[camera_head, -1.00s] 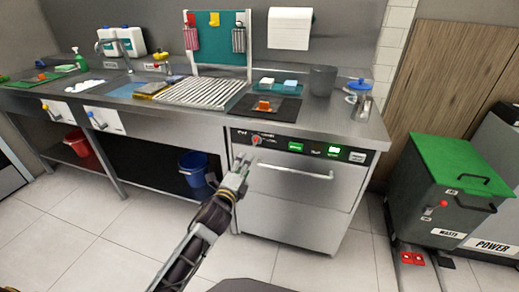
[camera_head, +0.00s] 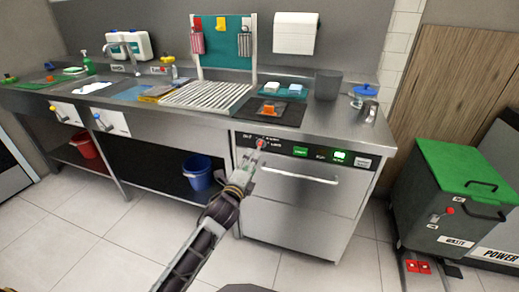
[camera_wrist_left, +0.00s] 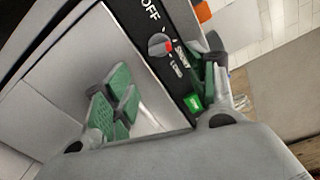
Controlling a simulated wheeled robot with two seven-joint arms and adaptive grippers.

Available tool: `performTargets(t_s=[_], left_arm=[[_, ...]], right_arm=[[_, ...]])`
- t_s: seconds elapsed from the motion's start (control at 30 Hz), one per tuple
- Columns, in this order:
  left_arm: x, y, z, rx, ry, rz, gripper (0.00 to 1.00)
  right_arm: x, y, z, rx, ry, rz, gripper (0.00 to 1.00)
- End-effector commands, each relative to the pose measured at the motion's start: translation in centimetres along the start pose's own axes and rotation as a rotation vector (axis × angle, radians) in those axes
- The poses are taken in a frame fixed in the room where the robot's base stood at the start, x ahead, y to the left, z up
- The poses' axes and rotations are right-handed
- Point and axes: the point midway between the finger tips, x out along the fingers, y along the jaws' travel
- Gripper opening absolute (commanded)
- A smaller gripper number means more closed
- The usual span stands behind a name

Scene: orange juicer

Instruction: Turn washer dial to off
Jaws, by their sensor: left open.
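The washer dial (camera_head: 261,143) is a small round knob with red on it, on the black panel at the front left of the steel washer (camera_head: 290,205). In the left wrist view the dial (camera_wrist_left: 159,46) is grey, with a red mark on the side near the short-cycle label, away from the word OFF above it. My left gripper (camera_head: 254,157) is just below the dial, in front of the panel. In the wrist view the green-padded fingers of the left gripper (camera_wrist_left: 162,85) are apart and empty, with the dial beyond them. My right gripper is not seen.
The door handle (camera_head: 298,175) sticks out below the panel, right of my gripper. Green lit displays (camera_head: 340,156) are to the right of the dial. A black tray with an orange block (camera_head: 268,109) lies on the counter above. A waste bin (camera_head: 450,195) stands at right.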

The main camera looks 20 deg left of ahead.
Motion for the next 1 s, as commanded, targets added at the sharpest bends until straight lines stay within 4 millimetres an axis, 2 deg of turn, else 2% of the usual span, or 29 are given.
performTargets(t_s=[1.0], left_arm=[[8.2,0.0,0.0,0.000,0.000,-0.001,0.57]], right_arm=[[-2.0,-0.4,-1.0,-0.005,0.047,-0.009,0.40]])
